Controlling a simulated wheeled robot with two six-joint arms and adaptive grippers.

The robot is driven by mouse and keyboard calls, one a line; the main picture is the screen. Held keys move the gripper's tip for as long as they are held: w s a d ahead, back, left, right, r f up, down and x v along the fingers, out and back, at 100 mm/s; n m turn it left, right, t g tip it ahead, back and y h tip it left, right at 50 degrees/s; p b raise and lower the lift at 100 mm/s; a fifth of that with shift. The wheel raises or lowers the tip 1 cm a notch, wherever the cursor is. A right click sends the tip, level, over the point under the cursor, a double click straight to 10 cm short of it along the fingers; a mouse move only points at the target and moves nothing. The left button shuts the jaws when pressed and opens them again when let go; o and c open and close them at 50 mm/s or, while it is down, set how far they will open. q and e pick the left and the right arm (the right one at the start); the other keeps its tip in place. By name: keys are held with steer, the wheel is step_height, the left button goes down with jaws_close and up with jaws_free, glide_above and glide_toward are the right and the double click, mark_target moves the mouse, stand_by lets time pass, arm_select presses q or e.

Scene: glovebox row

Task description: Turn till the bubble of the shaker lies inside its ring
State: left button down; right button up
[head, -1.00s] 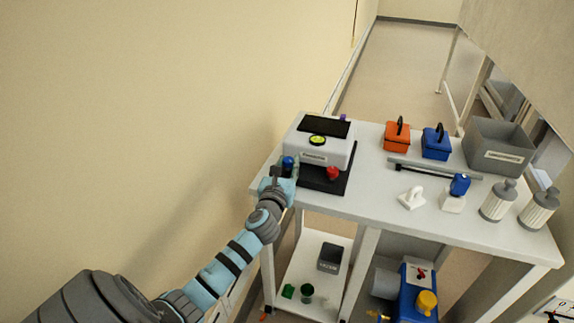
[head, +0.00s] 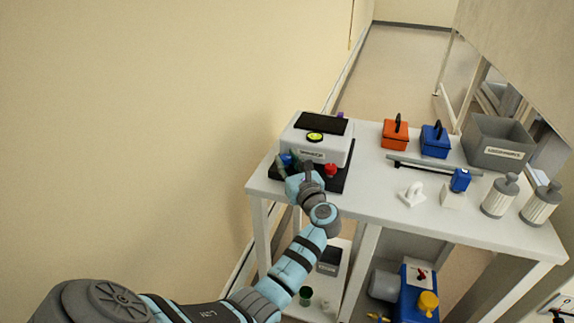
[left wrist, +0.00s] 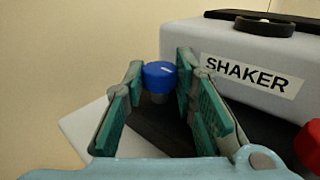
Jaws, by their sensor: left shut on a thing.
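The shaker (head: 322,145) is a white box on a black base at the left end of the bench. On its top is a round yellow-green bubble level (head: 315,137) with a dark rim; the bubble's place in it is too small to tell. A blue knob (left wrist: 160,75) with a white mark and a red knob (head: 331,170) are low on its front. My left gripper (head: 289,162) is shut on the blue knob, its green-padded fingers on either side in the left wrist view. The level's face is hidden there. My right gripper is not in view.
The bench (head: 375,190) also holds an orange box (head: 395,136), a blue box (head: 435,143), a grey bin (head: 495,145), a dark bar (head: 430,170) and two grey-white canisters (head: 500,196). A plain wall stands close on the left.

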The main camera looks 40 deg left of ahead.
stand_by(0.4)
arm_select(q)
steer(key=c, duration=1.3)
jaws_free()
